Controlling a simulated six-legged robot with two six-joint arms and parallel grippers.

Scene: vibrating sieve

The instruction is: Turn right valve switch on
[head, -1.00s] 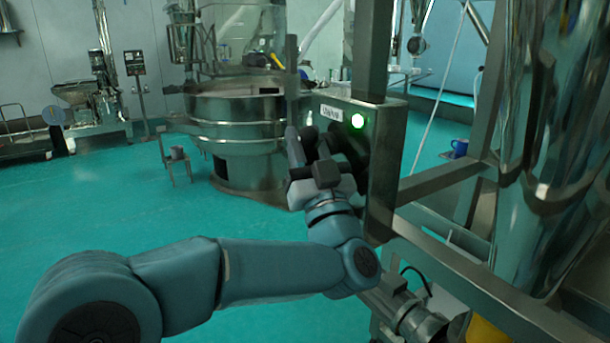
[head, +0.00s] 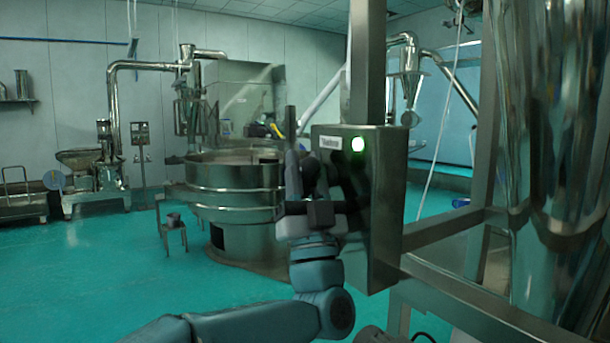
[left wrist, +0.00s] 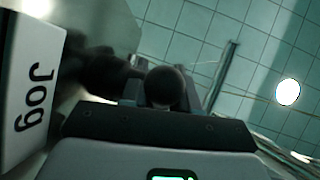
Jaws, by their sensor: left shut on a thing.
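A steel control box (head: 388,190) stands to the right of my left gripper in the head view. My left gripper (head: 308,180) is up against the box's front, with dark parts crowded together there. In the left wrist view the gripper (left wrist: 163,88) is shut on a dark round-ended switch knob (left wrist: 167,87). A white label reading "Jog" (left wrist: 35,95) and a blurred dark knob (left wrist: 97,70) are to the left. Whether the held knob is the right valve switch, and its setting, I cannot tell. My right gripper is not in view.
A large round steel sieve (head: 235,185) stands behind the gripper to the left. A steel frame and shiny vessel (head: 560,170) stand close on the right.

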